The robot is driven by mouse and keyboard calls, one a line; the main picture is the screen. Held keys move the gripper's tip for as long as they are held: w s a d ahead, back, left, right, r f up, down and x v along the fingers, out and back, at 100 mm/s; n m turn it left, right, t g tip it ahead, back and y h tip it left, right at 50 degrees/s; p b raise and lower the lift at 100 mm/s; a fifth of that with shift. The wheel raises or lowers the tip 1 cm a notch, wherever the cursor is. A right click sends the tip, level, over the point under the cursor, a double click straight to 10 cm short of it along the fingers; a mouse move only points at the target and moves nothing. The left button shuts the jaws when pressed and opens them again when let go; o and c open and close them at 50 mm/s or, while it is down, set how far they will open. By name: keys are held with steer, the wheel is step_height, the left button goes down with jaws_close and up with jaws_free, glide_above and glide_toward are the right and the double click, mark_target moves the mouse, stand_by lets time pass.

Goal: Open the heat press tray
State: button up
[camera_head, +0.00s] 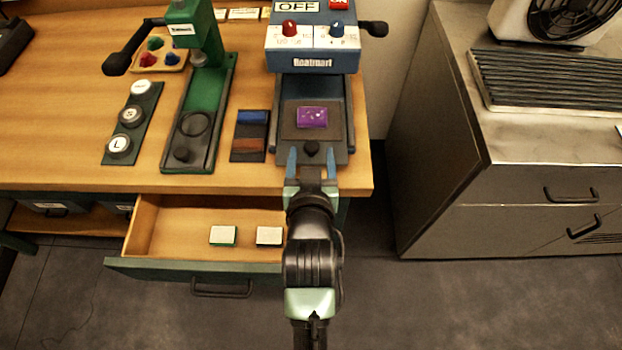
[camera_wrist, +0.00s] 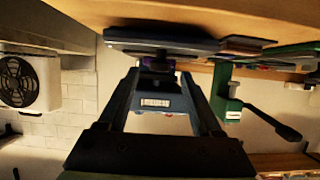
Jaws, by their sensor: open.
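The heat press (camera_head: 312,62) is blue and white, labelled "Heatmart", with an OFF sign and a red and a blue knob on its front. Its dark flat tray (camera_head: 290,140) lies on the table below and in front of the press head, bearing a purple patch (camera_head: 312,117). A small black knob (camera_head: 312,148) is at the tray's front edge. My gripper (camera_head: 311,160) is open, with one blue finger on each side of this knob. In the wrist view, my gripper (camera_wrist: 161,74) points at the tray's edge (camera_wrist: 160,45), and the dark knob sits between the fingertips. I cannot tell if they touch it.
A green press (camera_head: 205,90) stands left of the heat press, with a small dark tray of blue and brown pieces (camera_head: 250,135) between them. An open drawer (camera_head: 180,225) with two white-topped blocks lies below my arm's left side. A grey cabinet (camera_head: 470,170) stands right.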

steer(key=v, duration=1)
steer(key=shift+s+r, duration=0.25)
steer(key=shift+s, duration=0.05)
